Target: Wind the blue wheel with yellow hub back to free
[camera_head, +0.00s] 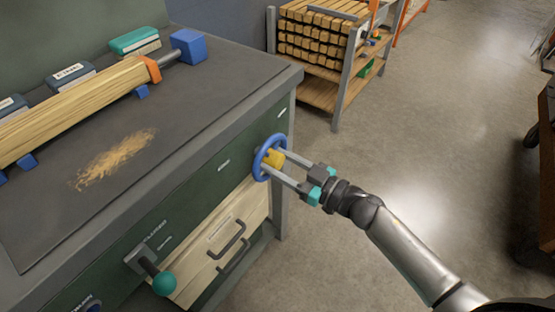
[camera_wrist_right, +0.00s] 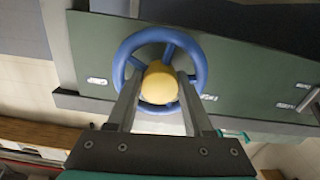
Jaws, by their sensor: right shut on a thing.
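The blue wheel (camera_head: 268,158) with a yellow hub (camera_head: 275,158) is mounted on the green front panel of the bench, near its right end. In the right wrist view the blue wheel (camera_wrist_right: 199,68) is seen face on, with its yellow hub (camera_wrist_right: 159,84) in the middle. My right gripper (camera_head: 280,166) reaches in from the right and is shut on the yellow hub, one finger on each side. The right gripper's fingertips also show in the wrist view (camera_wrist_right: 160,82). My left gripper is not in view.
A lever with a teal knob (camera_head: 164,284) sticks out of the panel at lower left, near drawers with dark handles (camera_head: 228,241). A long wood piece (camera_head: 75,104) and sawdust (camera_head: 116,158) lie on the bench top. A rack of timber (camera_head: 320,35) stands behind.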

